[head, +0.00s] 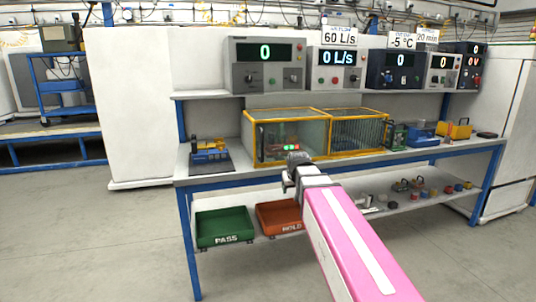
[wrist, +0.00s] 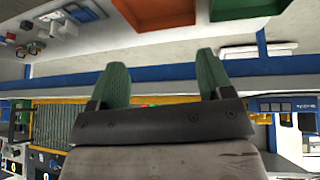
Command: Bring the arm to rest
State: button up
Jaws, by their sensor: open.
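My arm (head: 350,240), with a pink cover, reaches from the lower right up to the front of the workbench (head: 225,178). My gripper (head: 290,172) is at its far end, in front of the yellow-framed enclosure (head: 285,161) in the picture. Whether it touches the bench edge cannot be told. In the wrist view the two green fingers of my gripper (wrist: 162,78) stand wide apart with nothing between them. The blue bench rail (wrist: 160,72) runs across behind them, and the view is upside down.
A green PASS tray (head: 224,227) and an orange HOLD tray (head: 279,217) sit on the lower shelf. Several small parts lie to their right. A blue and yellow device (head: 209,152) stands at the bench's left. Instruments with displays (head: 267,64) line the upper shelf. The floor at left is clear.

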jog(key=s+d+f+m+g, duration=0.1)
jog(key=s+d+f+g, duration=0.2)
jog(key=s+f, duration=0.6)
jog(key=s+d+f+m+g, duration=0.1)
jog(key=s+d+f+g, duration=0.1)
jog(key=s+d+f, duration=0.3)
jog(key=s+f, duration=0.4)
jog(key=f, duration=0.5)
jog(key=shift+s+d+g, duration=0.2)
jog(key=shift+s+g, duration=0.2)
jog(key=shift+f, duration=0.1)
